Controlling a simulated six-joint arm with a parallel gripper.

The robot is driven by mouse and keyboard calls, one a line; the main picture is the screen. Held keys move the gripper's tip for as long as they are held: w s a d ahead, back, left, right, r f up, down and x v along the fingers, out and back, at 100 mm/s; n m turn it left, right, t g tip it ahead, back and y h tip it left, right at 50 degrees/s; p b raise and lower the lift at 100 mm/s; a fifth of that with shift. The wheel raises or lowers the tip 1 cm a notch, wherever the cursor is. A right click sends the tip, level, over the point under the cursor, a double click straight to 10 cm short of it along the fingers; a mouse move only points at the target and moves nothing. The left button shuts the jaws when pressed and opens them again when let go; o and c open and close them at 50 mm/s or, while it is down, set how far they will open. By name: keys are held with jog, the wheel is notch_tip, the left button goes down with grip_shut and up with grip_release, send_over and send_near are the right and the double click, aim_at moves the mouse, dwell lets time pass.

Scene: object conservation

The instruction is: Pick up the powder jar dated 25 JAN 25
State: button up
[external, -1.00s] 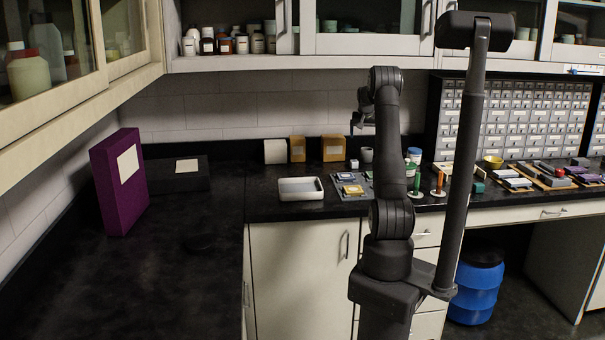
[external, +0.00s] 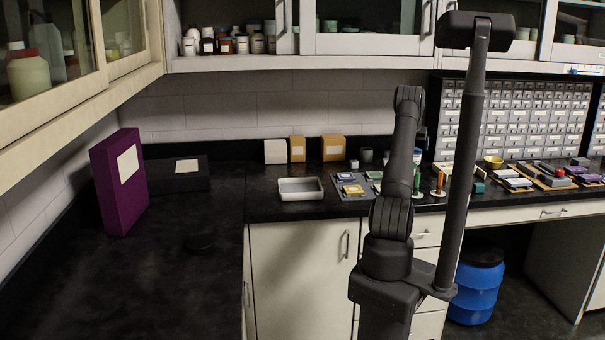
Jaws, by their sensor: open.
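No date can be read on any jar, so I cannot tell which one is dated 25 JAN 25. A white jar (external: 417,156) shows in part just right of my arm, which hides the rest. My gripper (external: 421,138) is mostly hidden behind my upright arm, above the counter near this jar; it is open, and I see nothing held.
A white tray (external: 301,196) and a grey mat (external: 347,191) with small items lie on the counter. Boxes (external: 333,148) stand at the back wall. A purple binder box (external: 119,183) stands left. Drawer cabinets (external: 510,120) stand right. The left counter front is largely clear.

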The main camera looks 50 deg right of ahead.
jog(key=shift+w+x, duration=0.15)
jog(key=shift+x, duration=1.85)
jog(key=shift+w+x, duration=0.15)
jog(key=shift+x, duration=1.85)
jog(key=shift+r, duration=0.15)
jog(key=c, duration=1.2)
